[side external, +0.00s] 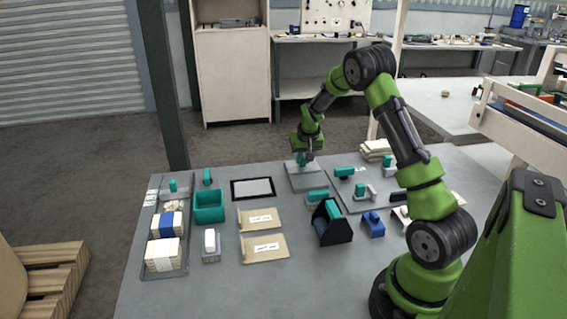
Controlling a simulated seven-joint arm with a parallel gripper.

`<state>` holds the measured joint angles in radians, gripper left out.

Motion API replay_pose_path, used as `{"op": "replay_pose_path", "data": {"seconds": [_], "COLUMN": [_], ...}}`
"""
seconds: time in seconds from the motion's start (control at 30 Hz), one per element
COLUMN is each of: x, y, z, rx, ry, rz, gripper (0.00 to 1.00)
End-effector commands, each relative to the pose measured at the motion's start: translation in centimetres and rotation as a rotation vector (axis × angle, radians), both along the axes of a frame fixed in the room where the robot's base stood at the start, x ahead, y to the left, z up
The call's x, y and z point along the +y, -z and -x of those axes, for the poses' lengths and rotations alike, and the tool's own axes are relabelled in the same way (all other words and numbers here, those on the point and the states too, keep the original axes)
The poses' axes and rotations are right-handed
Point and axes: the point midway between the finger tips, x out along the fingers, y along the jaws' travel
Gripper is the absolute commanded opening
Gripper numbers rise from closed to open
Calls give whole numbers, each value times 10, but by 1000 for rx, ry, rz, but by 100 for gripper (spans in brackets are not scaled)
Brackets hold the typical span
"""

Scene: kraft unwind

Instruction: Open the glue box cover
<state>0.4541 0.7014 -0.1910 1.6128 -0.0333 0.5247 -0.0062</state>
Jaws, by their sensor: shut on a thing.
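A flat, light grey glue box (307,182) stands at the back middle of the table. A teal handle (303,161) shows on its top, and I take the grey top under it to be the cover. My gripper (304,158) points down over the box and is shut on the teal handle. The fingertips are small here and partly hide the handle. I cannot tell whether the cover is apart from the box, and the inside of the box does not show.
Right of the box is a grey board (365,204) with teal-handled tools. A black-sided roll holder (331,225) stands in front. Two kraft envelopes (262,220), a black-framed pad (252,188), a teal bin (209,207) and a long tray (150,257) lie left.

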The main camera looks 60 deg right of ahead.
Motion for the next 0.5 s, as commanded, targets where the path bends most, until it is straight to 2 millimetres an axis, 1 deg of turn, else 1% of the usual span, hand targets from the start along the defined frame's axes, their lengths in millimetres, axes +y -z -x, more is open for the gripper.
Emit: {"op": "replay_pose_path", "data": {"seconds": [0.07, 0.17, 0.4, 0.5], "x": [0, 6, 37, 48], "y": [0, 0, -1, -1], "z": [0, 6, 36, 47], "rx": [-1, 0, 0, -1], "ry": [-1, -1, -2, -2], "rz": [2, 1, 1, 2], "gripper": [0, 0, 0, 0]}}
